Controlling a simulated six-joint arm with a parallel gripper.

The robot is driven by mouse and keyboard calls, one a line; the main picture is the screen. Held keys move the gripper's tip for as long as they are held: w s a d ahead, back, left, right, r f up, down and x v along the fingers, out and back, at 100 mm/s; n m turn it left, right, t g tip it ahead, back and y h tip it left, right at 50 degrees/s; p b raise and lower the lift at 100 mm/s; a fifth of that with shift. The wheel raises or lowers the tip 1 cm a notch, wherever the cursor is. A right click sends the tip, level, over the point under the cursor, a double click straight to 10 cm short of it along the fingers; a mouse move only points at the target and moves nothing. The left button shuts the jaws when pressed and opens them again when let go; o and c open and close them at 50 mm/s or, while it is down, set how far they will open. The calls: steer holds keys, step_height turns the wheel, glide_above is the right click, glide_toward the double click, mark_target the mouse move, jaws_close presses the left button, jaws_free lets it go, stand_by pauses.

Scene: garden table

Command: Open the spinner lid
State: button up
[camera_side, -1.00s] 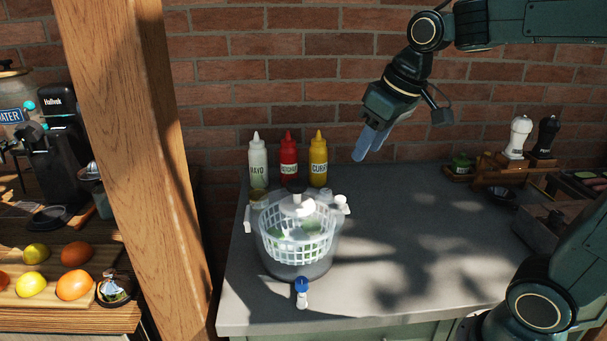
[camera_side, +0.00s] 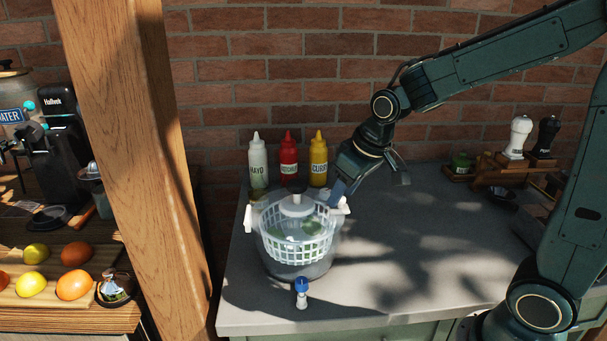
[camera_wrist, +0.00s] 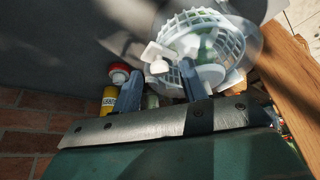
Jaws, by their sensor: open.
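The salad spinner (camera_side: 296,250) stands upright on the grey counter, a clear bowl with a white slatted basket and something green inside. Its clear lid (camera_side: 268,211) is on, with a white knob (camera_side: 297,203) at the centre and white clips at the left (camera_side: 248,218) and right (camera_side: 342,206) of the rim. My gripper (camera_side: 337,193) is open at the right rear of the rim, by the right clip. In the wrist view my blue fingers (camera_wrist: 157,88) are spread, with the spinner (camera_wrist: 203,50) just beyond them. I cannot tell whether a finger touches the clip.
Mayo (camera_side: 257,163), ketchup (camera_side: 288,161) and yellow (camera_side: 318,160) bottles stand behind the spinner. A small blue-capped shaker (camera_side: 302,294) stands in front of it. A wooden post (camera_side: 140,150) rises at the left. The counter right of the spinner is clear.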

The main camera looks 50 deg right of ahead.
steer(key=shift+w+f, duration=0.1)
steer(key=shift+f, duration=0.1)
jaws_close()
steer(key=shift+a+r, duration=0.1)
steer(key=shift+r, duration=0.05)
steer(key=shift+w+a+r+n+g+h, duration=0.1)
steer(key=shift+w+a+r+g+h, duration=0.25)
steer(key=shift+r, duration=0.55)
steer(key=shift+w+a+r+n+g+h, duration=0.1)
steer(key=shift+w+r+g+h, duration=0.35)
steer(key=shift+r, duration=0.5)
steer(key=shift+w+a+r+n+g+h, duration=0.1)
steer(key=shift+w+a+r+g+h, duration=0.3)
steer(key=shift+r, duration=0.5)
steer(key=shift+w+a+r+g+h, duration=0.15)
steer(key=shift+a+r+g+h, duration=0.1)
steer(key=shift+r, duration=0.2)
steer(key=shift+w+a+r+g+h, duration=0.15)
steer(key=shift+r+h, duration=0.1)
steer(key=shift+r, duration=0.2)
